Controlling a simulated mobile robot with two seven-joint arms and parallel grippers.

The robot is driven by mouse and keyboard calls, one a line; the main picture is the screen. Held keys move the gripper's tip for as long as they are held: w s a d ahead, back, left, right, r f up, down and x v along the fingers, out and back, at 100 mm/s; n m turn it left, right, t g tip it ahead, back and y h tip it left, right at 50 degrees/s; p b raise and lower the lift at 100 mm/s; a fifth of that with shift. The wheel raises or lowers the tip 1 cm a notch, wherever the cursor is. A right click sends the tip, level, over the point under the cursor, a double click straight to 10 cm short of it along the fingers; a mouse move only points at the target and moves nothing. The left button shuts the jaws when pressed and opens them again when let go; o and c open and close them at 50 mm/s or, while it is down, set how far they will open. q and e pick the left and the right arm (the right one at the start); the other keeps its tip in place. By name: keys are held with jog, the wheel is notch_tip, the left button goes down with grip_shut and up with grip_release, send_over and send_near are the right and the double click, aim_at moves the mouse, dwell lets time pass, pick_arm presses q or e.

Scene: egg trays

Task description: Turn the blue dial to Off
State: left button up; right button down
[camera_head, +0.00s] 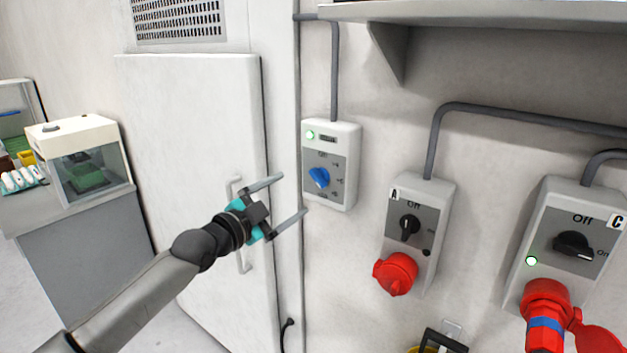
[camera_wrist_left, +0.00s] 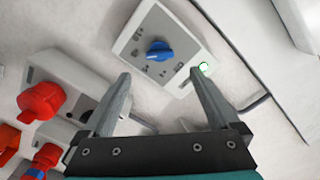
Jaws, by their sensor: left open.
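The blue dial (camera_head: 318,178) sits on a grey and white control box (camera_head: 345,199) on the wall, with a lit green lamp at the box's upper left. Off is marked near the top of its scale, and the dial appears turned away from it; its exact setting is too small to read. My left gripper (camera_head: 293,194) is open and empty, in front of the wall to the lower left of the dial. In the left wrist view, the dial (camera_wrist_left: 158,51) shows beyond and between the two open fingertips (camera_wrist_left: 163,80), apart from them. My right gripper is out of view.
Switch box A (camera_head: 432,215) with a red plug and switch box C (camera_head: 592,222) with a lit green lamp are to the right. A white cabinet door (camera_head: 190,130) with a handle is behind my left arm. A shelf (camera_head: 500,12) overhangs at upper right.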

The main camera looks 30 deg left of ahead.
aim_at(315, 180)
pick_arm(q)
jog(key=shift+w+d, duration=0.2)
jog(key=shift+w, duration=2.2)
jog(key=shift+w+d, duration=0.2)
jog(key=shift+w, duration=2.2)
jog(key=c, duration=1.4)
